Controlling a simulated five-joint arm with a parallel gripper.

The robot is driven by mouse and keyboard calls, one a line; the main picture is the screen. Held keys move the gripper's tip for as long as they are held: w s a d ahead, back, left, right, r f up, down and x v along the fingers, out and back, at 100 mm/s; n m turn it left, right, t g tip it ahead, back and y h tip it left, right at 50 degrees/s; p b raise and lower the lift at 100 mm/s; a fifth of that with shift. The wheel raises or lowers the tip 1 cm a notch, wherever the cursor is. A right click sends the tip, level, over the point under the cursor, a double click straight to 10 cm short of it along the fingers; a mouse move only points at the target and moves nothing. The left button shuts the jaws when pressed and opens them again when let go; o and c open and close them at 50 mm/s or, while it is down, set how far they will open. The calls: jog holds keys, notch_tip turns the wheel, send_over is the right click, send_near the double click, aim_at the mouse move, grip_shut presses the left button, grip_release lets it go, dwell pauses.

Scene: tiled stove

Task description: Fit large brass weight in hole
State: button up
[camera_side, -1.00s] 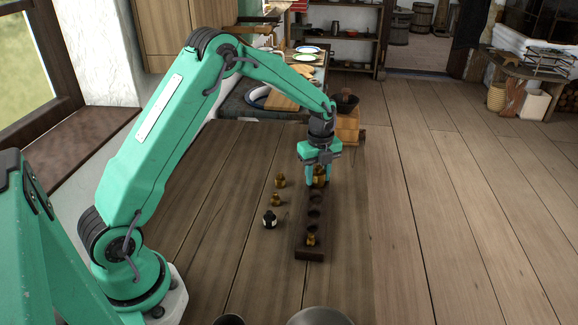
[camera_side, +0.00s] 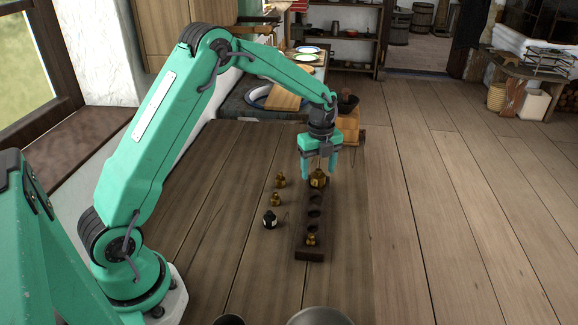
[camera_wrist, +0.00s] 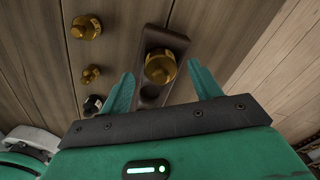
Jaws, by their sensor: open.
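The large brass weight (camera_side: 318,180) stands upright at the far end of the dark wooden block (camera_side: 310,252). In the wrist view the weight (camera_wrist: 159,68) covers the end hole, and the block (camera_wrist: 172,40) shows around it. I cannot tell how deep it sits. My gripper (camera_side: 320,165) is open just above the weight. In the wrist view its two fingers (camera_wrist: 160,90) are spread on either side, apart from the weight. A small brass weight (camera_side: 311,240) sits in the block's near end. The holes between look empty.
A wooden box (camera_side: 350,125) is behind my gripper. The floorboards to the right are clear.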

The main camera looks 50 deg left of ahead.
aim_at(318, 170)
jog(key=shift+r, duration=2.55)
jog(key=shift+s+d+r+n, duration=0.15)
jog(key=shift+s+r+n, duration=0.15)
jog(key=shift+r, duration=0.25)
jog(key=s+d+r+n+t, duration=0.35)
jog(key=s+r+n, duration=0.65)
jog(key=s+r, duration=0.35)
jog(key=s+d+f+n+t, duration=0.1)
jog(key=s+d+n+t, duration=0.1)
jog(key=s+n, duration=0.8)
jog(key=s+d, duration=0.1)
jog(key=s, duration=0.4)
jog(key=shift+s, duration=0.25)
